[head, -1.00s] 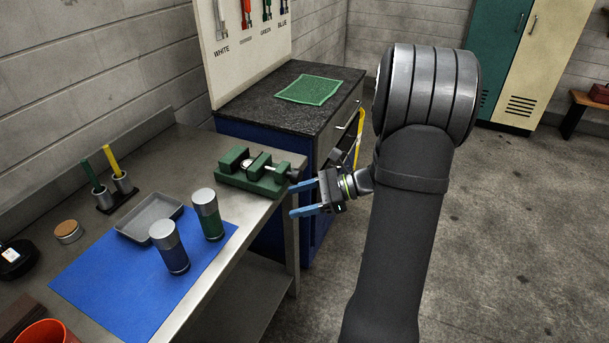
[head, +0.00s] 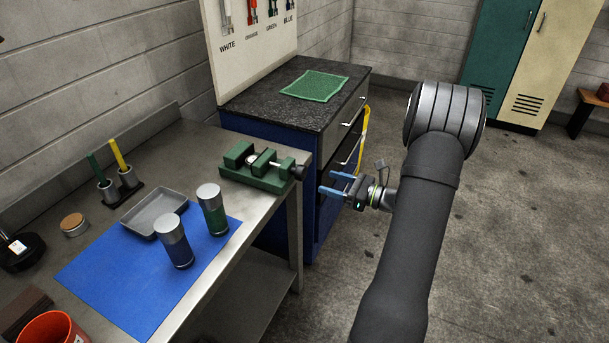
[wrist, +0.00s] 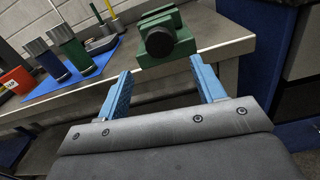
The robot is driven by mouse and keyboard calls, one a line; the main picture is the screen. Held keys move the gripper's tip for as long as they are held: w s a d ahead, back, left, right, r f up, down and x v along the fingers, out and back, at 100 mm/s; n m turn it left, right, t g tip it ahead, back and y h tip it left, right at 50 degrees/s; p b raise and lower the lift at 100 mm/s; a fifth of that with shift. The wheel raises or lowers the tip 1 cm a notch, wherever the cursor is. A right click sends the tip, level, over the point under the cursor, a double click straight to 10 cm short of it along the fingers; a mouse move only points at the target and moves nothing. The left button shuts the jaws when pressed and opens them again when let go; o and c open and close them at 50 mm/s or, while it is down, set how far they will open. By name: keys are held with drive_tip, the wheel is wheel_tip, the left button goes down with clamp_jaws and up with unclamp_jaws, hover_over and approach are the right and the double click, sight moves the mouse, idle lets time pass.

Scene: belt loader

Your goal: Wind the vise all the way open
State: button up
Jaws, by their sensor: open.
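The green vise (head: 258,168) sits on the steel bench near its right end. A round metal piece (head: 252,159) shows between its jaws. Its dark knob (head: 299,172) points out past the bench's right edge, and in the wrist view the knob (wrist: 159,42) faces me end-on. My gripper (head: 335,184) is open and empty, with blue fingers, in the air off the bench edge to the right of the knob and apart from it. In the wrist view the open fingers (wrist: 160,88) lie below the knob, one to each side.
A blue mat (head: 140,265) carries a green canister (head: 212,212), a blue canister (head: 175,243) and part of a grey tray (head: 154,212). The dark-topped cabinet (head: 300,112) stands behind the bench's right end. Open floor lies to the right.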

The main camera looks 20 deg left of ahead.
sight(305, 175)
drive_tip(key=a, duration=0.9)
drive_tip(key=c, duration=1)
